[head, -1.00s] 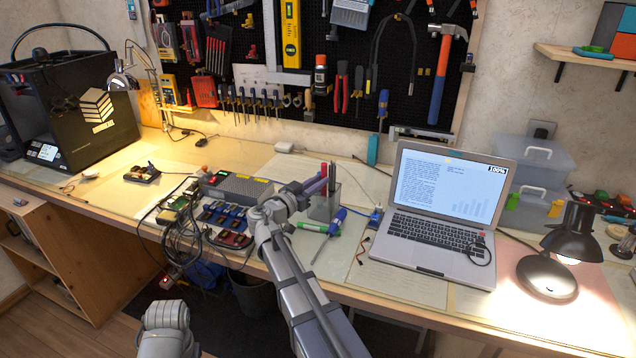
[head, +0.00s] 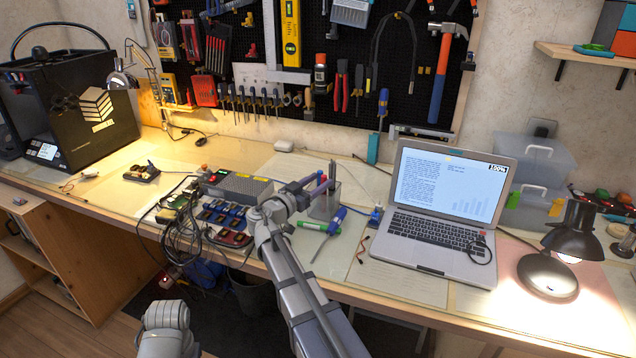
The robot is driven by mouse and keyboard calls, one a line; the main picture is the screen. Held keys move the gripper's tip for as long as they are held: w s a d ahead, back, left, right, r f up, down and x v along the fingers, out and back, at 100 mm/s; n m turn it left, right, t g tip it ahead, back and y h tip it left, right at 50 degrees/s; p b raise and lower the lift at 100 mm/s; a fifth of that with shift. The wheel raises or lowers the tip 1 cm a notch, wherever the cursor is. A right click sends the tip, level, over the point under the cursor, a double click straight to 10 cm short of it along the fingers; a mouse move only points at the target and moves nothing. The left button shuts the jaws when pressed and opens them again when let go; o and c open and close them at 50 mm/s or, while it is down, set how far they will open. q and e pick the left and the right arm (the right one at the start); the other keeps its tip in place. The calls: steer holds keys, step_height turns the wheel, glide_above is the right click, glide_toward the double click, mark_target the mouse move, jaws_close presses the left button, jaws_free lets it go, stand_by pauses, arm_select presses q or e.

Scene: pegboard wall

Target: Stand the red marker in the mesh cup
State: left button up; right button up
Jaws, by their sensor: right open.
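The mesh cup (head: 325,208) stands near the front of the workbench, left of the laptop. My right gripper (head: 320,184) is open at the cup's mouth, its fingers partly covering the rim. A small red tip, likely the red marker (head: 320,174), shows at the fingers. The rest of it is hidden, so I cannot tell whether it stands inside the cup. A dark upright shape shows just right of it. My left gripper is out of view; only a grey part of my left arm shows at the bottom.
A green marker (head: 314,227) and a blue-handled screwdriver (head: 331,231) lie just in front of the cup. The open laptop (head: 435,215) is to the right. Cables (head: 183,232) and a grey box (head: 236,187) crowd the left. Papers lie behind the cup.

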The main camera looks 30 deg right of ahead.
steer(key=v, duration=0.7)
steer(key=shift+s+a, duration=0.15)
steer(key=shift+a, duration=0.15)
stand_by(0.7)
steer(key=s+a+n+g+y+p, duration=0.7)
steer(key=s+a+n+y+p, duration=0.8)
steer(key=s+a+p, duration=0.6)
steer(key=s+a+n, duration=0.2)
steer(key=a, duration=0.4)
steer(key=shift+s+a+f, duration=0.2)
steer(key=shift+f, duration=0.15)
